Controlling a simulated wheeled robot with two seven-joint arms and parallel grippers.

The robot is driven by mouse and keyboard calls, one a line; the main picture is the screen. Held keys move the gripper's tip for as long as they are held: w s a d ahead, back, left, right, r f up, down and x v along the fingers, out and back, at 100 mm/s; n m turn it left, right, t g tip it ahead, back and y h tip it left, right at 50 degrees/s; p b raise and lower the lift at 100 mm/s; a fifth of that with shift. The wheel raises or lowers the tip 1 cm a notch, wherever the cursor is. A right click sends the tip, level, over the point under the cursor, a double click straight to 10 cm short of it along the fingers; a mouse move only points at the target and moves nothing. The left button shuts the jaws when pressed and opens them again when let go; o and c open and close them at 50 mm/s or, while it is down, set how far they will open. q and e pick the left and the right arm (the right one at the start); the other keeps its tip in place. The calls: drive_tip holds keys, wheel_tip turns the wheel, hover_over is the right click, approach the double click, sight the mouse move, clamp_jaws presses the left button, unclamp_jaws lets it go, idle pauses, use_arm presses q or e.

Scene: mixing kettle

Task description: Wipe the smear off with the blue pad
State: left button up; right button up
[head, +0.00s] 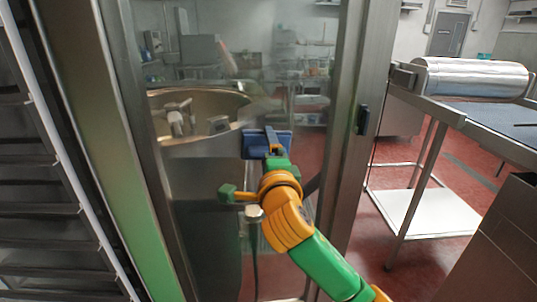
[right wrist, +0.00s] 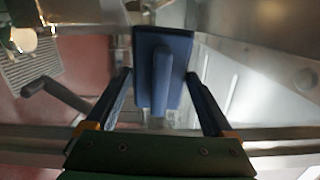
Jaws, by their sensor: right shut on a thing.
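The blue pad (head: 252,143) is held up flat in front of a tall glass pane (head: 205,55) in a metal frame. My right gripper (head: 272,148) is shut on the pad's handle. In the right wrist view the blue pad (right wrist: 181,48) stands beyond my right gripper (right wrist: 158,75), its handle between the two fingers. I cannot tell whether the pad touches the glass. A faint grey patch (head: 262,110) just above the pad may be the smear; a brownish streak (head: 226,60) shows higher up. My left gripper is not in view.
A metal kettle (head: 190,100) stands behind the glass. A dark rack (head: 45,200) is close on the left. The door frame's upright (head: 362,70) is right of the pad.

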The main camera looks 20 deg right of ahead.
drive_tip(key=shift+w+d, duration=0.15)
drive_tip(key=shift+w, duration=0.7)
idle(0.4)
